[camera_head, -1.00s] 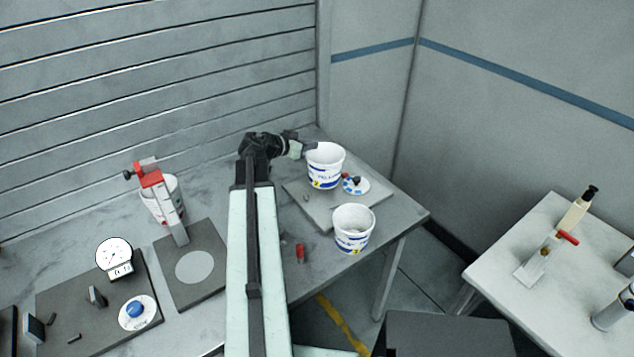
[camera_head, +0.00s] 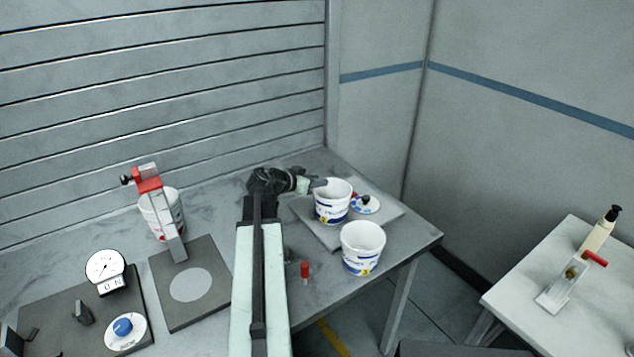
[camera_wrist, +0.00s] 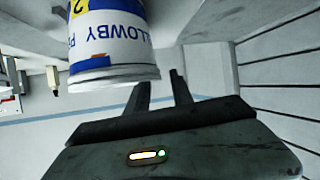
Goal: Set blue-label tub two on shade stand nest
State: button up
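A white tub with a blue label and a yellow "2" (camera_head: 332,203) is at my gripper (camera_head: 314,184), over the grey slab at the back right of the table. In the wrist view the tub (camera_wrist: 110,45) appears upside down at the upper left, its rim close to my fingers (camera_wrist: 160,85).
Another blue-label tub (camera_head: 363,248) stands at the slab's front corner. A white-and-blue disc (camera_head: 366,204) lies behind it. A red-clamped post (camera_head: 150,186) has a tub beside it. A gauge (camera_head: 106,268) and a blue knob (camera_head: 123,327) are at left. A small red piece (camera_head: 305,270) stands near my arm.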

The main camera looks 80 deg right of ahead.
jog(key=p+v, duration=0.5)
jog(key=v, duration=0.7)
